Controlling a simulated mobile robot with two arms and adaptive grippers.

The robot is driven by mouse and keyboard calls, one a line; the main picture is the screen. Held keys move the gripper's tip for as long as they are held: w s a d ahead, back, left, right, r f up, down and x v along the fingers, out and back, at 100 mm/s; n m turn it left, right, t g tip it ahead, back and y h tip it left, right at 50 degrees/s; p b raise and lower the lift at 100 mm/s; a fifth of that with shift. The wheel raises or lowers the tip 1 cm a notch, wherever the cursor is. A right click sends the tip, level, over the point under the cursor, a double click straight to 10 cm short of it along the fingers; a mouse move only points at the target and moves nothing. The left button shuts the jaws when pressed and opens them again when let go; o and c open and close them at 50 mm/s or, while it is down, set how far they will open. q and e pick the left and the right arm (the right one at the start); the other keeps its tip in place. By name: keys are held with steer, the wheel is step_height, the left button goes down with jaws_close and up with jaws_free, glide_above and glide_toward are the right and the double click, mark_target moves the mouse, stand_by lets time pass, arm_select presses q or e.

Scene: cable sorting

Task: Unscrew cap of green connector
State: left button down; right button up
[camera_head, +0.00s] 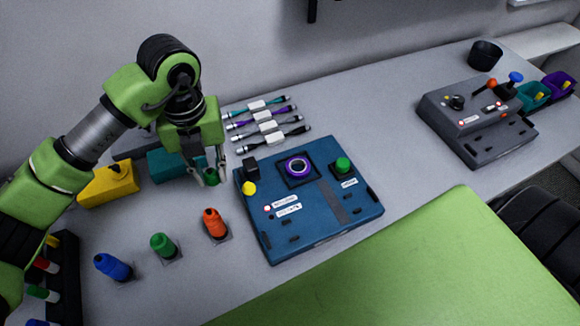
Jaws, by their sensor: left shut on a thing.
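My left gripper (207,178) is shut on a small dark green cap-like piece (211,177). It holds the piece above the table, just left of the blue box's back left corner. The green connector (163,245) stands upright on a small base on the table, nearer the front and left of the gripper. The gripper is apart from this connector. An orange connector (215,223) stands to its right and a blue connector (115,267) to its left. The fingers partly hide the held piece. My right gripper is not in view.
A blue box (313,227) with a purple ring and a green knob stands right of the gripper. Several cables (264,121) lie behind. A yellow bin (108,186) and a teal bin (166,165) stand left. A grey box (470,130) is far right; table between is clear.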

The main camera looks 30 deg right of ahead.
mark_target(227, 204)
arm_select(q)
steer(key=shift+d+f+n, duration=0.1)
steer(key=shift+d+n, duration=0.35)
steer(key=shift+n, duration=0.15)
step_height(227, 204, down, 9)
steer(key=p, duration=0.2)
steer(key=shift+s+f+p, duration=0.1)
steer(key=shift+f+p, duration=0.05)
steer(key=shift+p, duration=0.2)
steer(key=shift+f, duration=0.35)
steer(key=shift+f, duration=0.1)
steer(key=shift+f+b, duration=0.15)
steer(key=shift+b, duration=0.15)
steer(key=c, duration=2.1)
jaws_free()
